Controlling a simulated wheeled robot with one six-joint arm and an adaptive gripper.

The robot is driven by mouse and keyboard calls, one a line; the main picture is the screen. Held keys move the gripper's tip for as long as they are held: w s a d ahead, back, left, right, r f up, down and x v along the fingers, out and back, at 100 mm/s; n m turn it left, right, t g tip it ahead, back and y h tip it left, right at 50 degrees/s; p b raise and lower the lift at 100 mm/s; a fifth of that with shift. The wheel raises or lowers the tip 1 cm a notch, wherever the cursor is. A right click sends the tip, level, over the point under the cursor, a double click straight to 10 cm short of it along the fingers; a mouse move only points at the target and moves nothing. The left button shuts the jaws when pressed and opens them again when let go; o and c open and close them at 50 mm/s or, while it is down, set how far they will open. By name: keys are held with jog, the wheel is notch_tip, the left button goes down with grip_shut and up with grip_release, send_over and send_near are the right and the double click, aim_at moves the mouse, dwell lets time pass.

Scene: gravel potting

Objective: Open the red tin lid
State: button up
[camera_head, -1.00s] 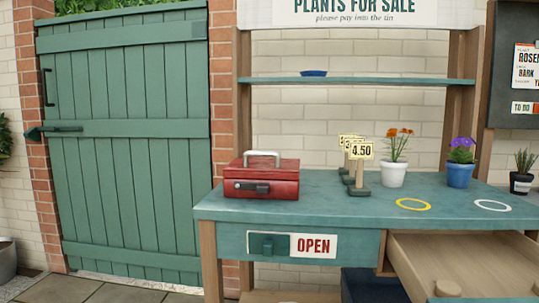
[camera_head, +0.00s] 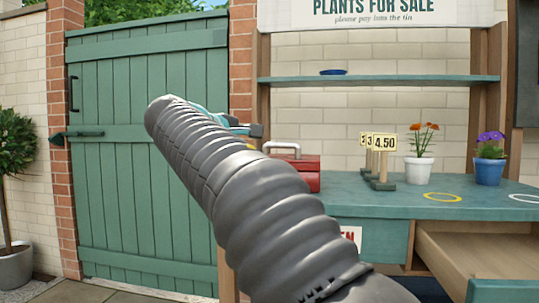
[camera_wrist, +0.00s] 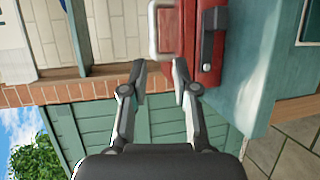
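The red tin (camera_head: 311,172) stands on the left end of the green bench, partly hidden behind my arm in the head view. Its pale carrying handle (camera_head: 282,146) is on top. In the wrist view, which is turned sideways, the tin (camera_wrist: 192,32) is at the top, with its dark front latch (camera_wrist: 208,48) and the handle (camera_wrist: 154,30) showing. The lid looks closed. My gripper (camera_wrist: 160,84) is open and empty, with a gap between its fingertips, close to the tin's left end. Contact with the tin cannot be told. In the head view the gripper (camera_head: 250,130) is mostly hidden.
The green bench top (camera_head: 350,200) carries price signs (camera_head: 382,160), a white pot (camera_head: 418,170) with orange flowers and a blue pot (camera_head: 489,171). A drawer (camera_head: 470,250) stands open at the right. A green gate (camera_head: 150,90) is behind my arm.

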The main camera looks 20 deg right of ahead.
aim_at(280, 145)
jog(key=x, duration=0.9)
jog(key=r+x, duration=0.1)
jog(key=x, duration=0.3)
jog(key=shift+w+d, duration=0.3)
jog(key=shift+d, duration=0.15)
grip_shut()
